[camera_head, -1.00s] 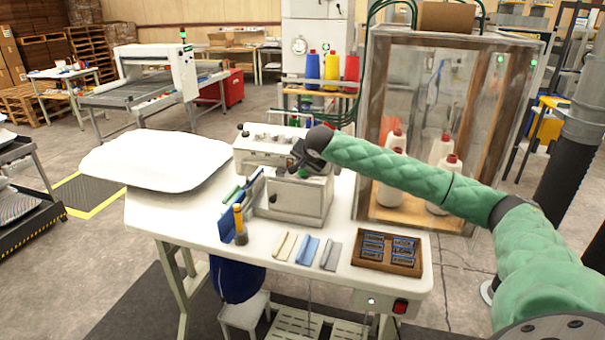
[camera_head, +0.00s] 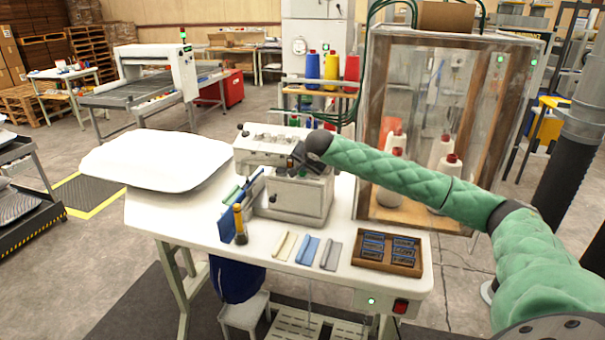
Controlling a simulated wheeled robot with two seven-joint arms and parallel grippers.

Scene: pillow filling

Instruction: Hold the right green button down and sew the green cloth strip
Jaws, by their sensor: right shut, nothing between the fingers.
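A white sewing machine (camera_head: 292,205) stands on the white table. My right gripper (camera_head: 291,163) is at the machine's front right end, with its fingers shut and nothing between them. The right green button is not clear; the gripper covers that part of the machine, so I cannot tell if it is pressed. A small green strip (camera_head: 231,195) lies at the machine's left side, beside blue pieces (camera_head: 228,222). A white pillow (camera_head: 155,160) lies on the table's left. My left gripper is not in view.
Beige, blue and grey folded strips (camera_head: 307,250) lie along the table's front. A brown tray of labels (camera_head: 388,254) is at the front right. A glass cabinet (camera_head: 440,120) with thread cones stands behind my right arm.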

